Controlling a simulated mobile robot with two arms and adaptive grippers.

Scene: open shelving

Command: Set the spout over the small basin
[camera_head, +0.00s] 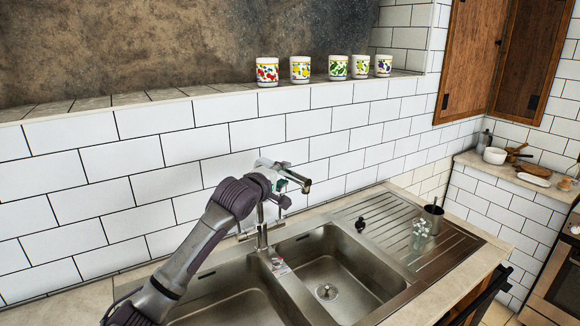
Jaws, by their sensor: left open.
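The tap stands on the back rim of a steel double sink, its upright body (262,228) rising behind the divider. Its spout (297,179) points right, with its dark end above the back edge of the right basin (345,268). That basin shows a round drain and looks like the smaller one. The left basin (225,298) is partly hidden by my left arm. My left gripper (280,186) is open at the spout, close behind its end. Whether its fingers touch the spout I cannot tell. My right gripper is out of view.
A ribbed drainboard (385,218) to the right holds a dark plug (360,225), clear glasses (419,236) and a metal cup (433,217). The white tiled wall (120,175) rises close behind the tap. Several painted mugs (300,70) stand on the ledge above.

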